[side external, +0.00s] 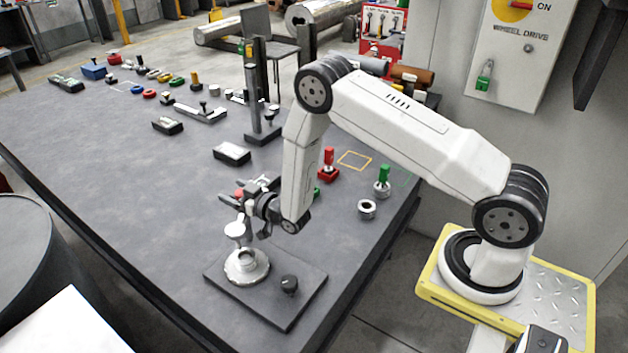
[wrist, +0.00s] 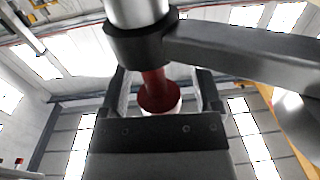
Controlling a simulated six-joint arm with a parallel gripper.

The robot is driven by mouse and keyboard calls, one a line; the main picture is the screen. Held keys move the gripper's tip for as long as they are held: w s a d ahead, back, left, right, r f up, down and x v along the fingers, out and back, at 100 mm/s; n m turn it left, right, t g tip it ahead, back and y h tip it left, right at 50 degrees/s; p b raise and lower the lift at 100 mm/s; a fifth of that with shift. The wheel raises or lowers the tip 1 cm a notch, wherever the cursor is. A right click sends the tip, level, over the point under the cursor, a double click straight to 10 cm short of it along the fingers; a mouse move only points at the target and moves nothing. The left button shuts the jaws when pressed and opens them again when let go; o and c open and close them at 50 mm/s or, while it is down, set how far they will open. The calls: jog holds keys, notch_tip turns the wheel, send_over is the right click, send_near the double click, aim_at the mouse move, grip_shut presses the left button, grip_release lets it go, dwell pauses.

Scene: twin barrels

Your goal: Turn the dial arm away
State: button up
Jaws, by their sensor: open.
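My gripper (side external: 252,199) is low over the front of the grey bench, just above and behind a round silver fixture (side external: 246,267) on a dark plate. A small pale round head (side external: 236,230) stands over that fixture. In the wrist view, a dark grey arm (wrist: 245,47), perhaps the dial arm, runs right from a black collar (wrist: 140,42) under a silver cylinder (wrist: 137,12). My gripper shows there too (wrist: 161,86), open, its fingers either side of a red part (wrist: 157,92). I cannot tell whether they touch it.
A black knob (side external: 289,284) sits on the plate's right side. A tall grey stand (side external: 257,95), a red-handled part (side external: 328,165) and a green-handled part (side external: 383,182) stand behind. Several small parts line the far bench. The bench left of my gripper is clear.

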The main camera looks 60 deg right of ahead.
grip_shut()
dwell(1.5)
